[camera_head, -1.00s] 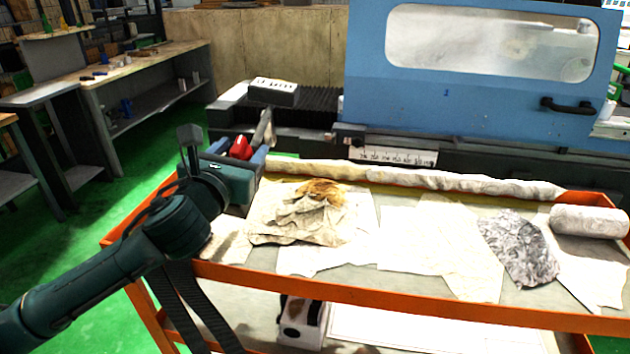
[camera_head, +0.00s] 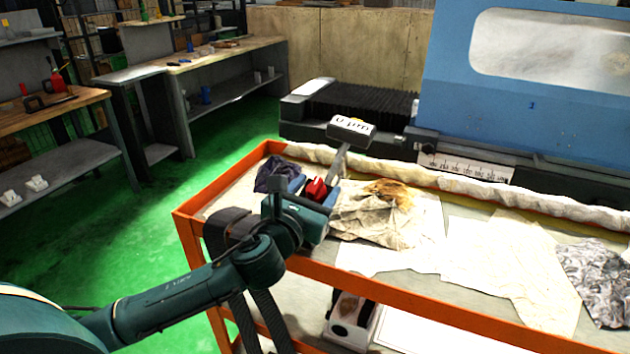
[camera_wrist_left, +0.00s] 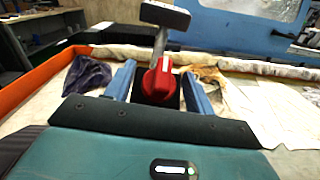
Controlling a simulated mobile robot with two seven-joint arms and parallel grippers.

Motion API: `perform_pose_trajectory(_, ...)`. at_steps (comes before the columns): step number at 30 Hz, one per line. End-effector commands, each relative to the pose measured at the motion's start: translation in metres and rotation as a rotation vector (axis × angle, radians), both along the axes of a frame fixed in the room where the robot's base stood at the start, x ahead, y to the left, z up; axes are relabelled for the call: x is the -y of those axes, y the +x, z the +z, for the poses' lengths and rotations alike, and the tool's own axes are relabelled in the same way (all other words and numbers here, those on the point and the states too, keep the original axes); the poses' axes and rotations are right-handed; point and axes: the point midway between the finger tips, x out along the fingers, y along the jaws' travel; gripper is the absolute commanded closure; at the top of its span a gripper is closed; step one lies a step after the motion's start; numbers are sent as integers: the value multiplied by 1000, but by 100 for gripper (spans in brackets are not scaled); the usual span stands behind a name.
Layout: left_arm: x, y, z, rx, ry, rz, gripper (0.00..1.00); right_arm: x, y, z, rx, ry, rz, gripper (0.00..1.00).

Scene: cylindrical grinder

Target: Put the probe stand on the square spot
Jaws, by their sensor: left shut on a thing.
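The probe stand has a red knob (camera_head: 316,189), a grey post (camera_head: 337,163) and a dark head with a white display (camera_head: 351,129). My left gripper (camera_head: 313,193) is shut on the stand around the red knob part, with the post rising and leaning away. In the left wrist view the red knob (camera_wrist_left: 158,84) sits between the two blue fingers, and the head (camera_wrist_left: 165,15) is above it. The stand appears over the left part of the orange cart (camera_head: 190,226); its underside is hidden by my gripper. I cannot make out the square spot. My right gripper is not in view.
A crumpled beige rag (camera_head: 368,220), a dark purple cloth (camera_head: 274,176) and white sheets (camera_head: 500,255) lie on the cart. The blue grinder (camera_head: 520,105) stands behind it. Workbenches (camera_head: 225,55) and a wooden-topped table (camera_head: 50,112) are at left, with open green floor between.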

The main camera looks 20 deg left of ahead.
Motion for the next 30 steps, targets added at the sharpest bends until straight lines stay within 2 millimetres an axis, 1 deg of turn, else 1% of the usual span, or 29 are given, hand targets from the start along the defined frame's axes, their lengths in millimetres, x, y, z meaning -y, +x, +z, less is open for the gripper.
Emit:
perform_pose_trajectory(1, 0, 1, 8, 18, 1, 0, 100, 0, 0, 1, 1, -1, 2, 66)
perform_pose_trajectory(7, 0, 1, 8, 18, 1, 0, 100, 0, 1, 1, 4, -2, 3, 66)
perform_pose_trajectory(11, 0, 1, 5, 17, 2, 0, 100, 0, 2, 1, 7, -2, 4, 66)
perform_pose_trajectory(12, 0, 0, -3, 1, 1, 1, 44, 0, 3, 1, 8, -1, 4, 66)
perform_pose_trajectory(18, 0, 0, -2, 1, 1, 0, 28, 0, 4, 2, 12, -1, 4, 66)
perform_pose_trajectory(20, 0, 0, -2, 2, 1, 0, 24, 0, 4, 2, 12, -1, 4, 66)
perform_pose_trajectory(26, 0, 0, -1, 2, 1, 0, 24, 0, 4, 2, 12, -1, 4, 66)
perform_pose_trajectory(28, 0, 0, 1, 3, 0, 0, 24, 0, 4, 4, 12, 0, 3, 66)
perform_pose_trajectory(30, 0, -5, 0, 2, 1, -1, 24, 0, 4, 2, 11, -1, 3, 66)
